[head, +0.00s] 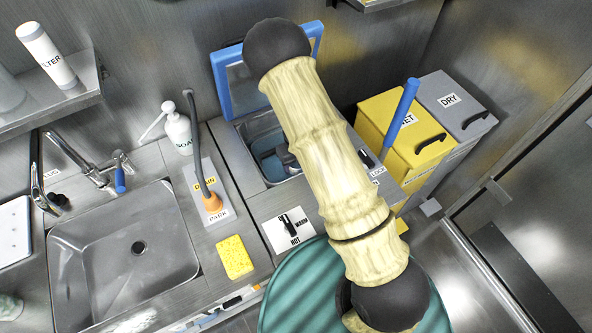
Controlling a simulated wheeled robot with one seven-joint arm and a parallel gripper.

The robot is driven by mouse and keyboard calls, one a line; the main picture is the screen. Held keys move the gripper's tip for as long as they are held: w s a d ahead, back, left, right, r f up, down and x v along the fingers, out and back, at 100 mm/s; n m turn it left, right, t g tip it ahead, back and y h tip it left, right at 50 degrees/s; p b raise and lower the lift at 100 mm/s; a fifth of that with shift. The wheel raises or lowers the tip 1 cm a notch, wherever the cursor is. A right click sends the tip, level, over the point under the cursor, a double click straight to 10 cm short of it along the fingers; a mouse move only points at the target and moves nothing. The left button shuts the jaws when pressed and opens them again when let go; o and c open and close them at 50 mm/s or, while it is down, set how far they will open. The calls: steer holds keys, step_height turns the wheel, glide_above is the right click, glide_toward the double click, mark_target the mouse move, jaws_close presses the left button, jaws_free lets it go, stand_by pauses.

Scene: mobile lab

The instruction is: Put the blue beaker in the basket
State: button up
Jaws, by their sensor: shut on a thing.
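My arm crosses the middle of the head view and covers most of my gripper (286,156). Only a small dark grey part of it shows, low in the open blue-lidded tank, left of my arm's pale sleeve. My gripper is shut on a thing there. A bluish shape (270,164) lies beside it in the tank and looks like the blue beaker, but its outline is unclear. I cannot make out the basket apart from the tank's inside; my arm hides the tank's right part.
The tank's blue-framed lid (228,80) stands open behind it. A steel sink (120,255), soap bottle (177,128) and yellow sponge (235,257) are to the left. A blue-handled lever (401,112) stands at the right, by yellow (385,105) and grey (440,90) bins.

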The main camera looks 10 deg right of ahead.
steer(key=shift+f, duration=1.9)
steer(key=shift+f+b, duration=0.15)
steer(key=shift+b, duration=0.2)
steer(key=o, duration=1)
steer(key=shift+o, duration=0.2)
step_height(320, 180, up, 12)
steer(key=p, duration=0.2)
steer(key=shift+r, duration=0.2)
